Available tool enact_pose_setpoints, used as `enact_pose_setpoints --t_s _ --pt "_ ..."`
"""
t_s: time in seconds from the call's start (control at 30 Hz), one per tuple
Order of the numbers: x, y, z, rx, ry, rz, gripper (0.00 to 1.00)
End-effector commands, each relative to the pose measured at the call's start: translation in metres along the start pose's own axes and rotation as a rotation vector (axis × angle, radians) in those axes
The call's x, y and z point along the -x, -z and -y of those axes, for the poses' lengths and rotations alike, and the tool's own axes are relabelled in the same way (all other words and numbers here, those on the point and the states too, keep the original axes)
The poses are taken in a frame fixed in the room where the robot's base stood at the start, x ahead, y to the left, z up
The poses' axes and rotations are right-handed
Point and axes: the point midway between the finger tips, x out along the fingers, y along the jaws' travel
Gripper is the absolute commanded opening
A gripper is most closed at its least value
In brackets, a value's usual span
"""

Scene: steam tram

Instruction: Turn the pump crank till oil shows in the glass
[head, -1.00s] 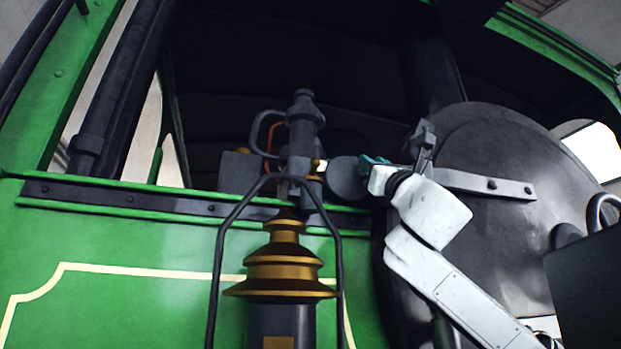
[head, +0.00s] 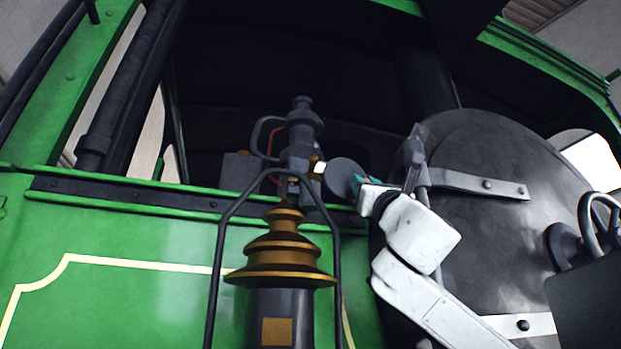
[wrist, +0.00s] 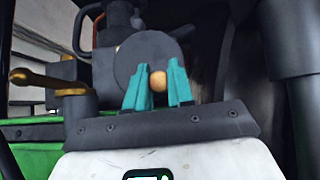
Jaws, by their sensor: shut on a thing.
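The pump (head: 302,135) is a grey upright body at the cab opening. Its crank is a dark round disc (head: 340,170), seen face-on in the wrist view (wrist: 132,62), with a small tan knob (wrist: 158,80) in front. My gripper (head: 357,182) has teal fingers and is at the disc's right side in the head view. In the wrist view my gripper (wrist: 158,84) is shut on the knob, one finger on each side. A small pale spot (head: 319,168) shows beside the pump; I cannot tell if it is the glass. No oil can be made out.
A brass-topped lamp (head: 280,262) with a black wire bail stands in front of the pump. A brass-handled fitting (wrist: 68,84) is left of the disc. A large dark round boiler end (head: 490,230) with a strap fills the right. The green cab side (head: 120,235) lies left.

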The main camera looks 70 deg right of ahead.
Motion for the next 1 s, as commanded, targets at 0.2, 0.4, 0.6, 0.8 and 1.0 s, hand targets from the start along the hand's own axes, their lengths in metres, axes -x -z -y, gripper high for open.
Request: enact_pose_setpoints --t_s 0.2,0.4,0.6,0.8,1.0 --pt "0.004 0.014 -0.019 -0.003 -0.004 -0.018 0.06" --pt "0.001 0.011 -0.032 -0.004 -0.009 -0.018 0.08" --pt "-0.001 0.008 -0.046 -0.004 -0.010 -0.016 0.10" --pt "0.000 0.007 -0.047 -0.003 -0.010 -0.014 0.28" --pt "0.000 0.004 -0.046 -0.002 -0.009 -0.010 0.47"
